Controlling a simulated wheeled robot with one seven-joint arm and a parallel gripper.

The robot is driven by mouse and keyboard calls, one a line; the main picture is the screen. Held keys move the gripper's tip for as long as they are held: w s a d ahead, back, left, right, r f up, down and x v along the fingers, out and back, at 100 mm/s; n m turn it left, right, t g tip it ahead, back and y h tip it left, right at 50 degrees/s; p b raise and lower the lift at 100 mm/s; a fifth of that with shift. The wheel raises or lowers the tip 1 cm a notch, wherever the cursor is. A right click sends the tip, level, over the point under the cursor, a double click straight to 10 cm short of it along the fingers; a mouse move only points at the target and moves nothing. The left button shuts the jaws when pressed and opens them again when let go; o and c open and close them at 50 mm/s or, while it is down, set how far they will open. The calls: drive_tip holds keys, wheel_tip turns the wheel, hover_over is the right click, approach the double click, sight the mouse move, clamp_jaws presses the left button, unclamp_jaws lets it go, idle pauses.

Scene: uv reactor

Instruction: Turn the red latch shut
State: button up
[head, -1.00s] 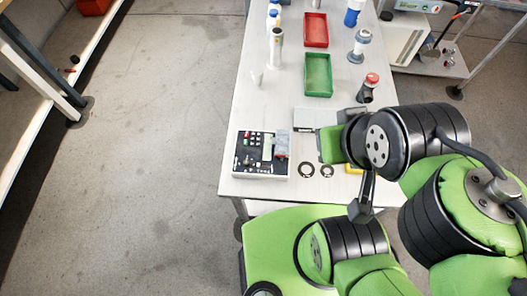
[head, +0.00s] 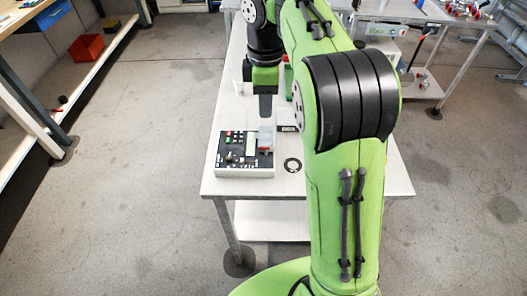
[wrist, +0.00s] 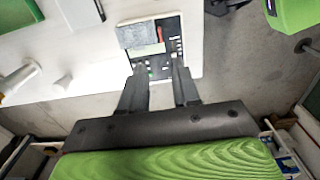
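The control box (head: 245,172) sits at the near left of the white table, with a black top of buttons, a pale display and a grey block (head: 266,139). In the wrist view the same black panel (wrist: 168,68) shows past my fingers, with the grey block (wrist: 137,35) on it. A small red piece, seemingly the red latch (wrist: 160,34), lies beside that block; it is too small in the head view to tell its angle. My gripper (wrist: 159,63) is open and empty, with the panel beyond the gap. In the head view my gripper (head: 265,106) points down behind the box.
A black ring (head: 293,164) and a small device (head: 287,127) lie right of the box. A white cup-like thing (wrist: 18,80) stands in the wrist view. My arm hides much of the table's right side. The floor to the left is open.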

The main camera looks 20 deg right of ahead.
sight(265, 147)
wheel_tip(265, 147, down, 14)
drive_tip(key=b, duration=0.7)
drive_tip(key=shift+c, duration=0.2)
clamp_jaws()
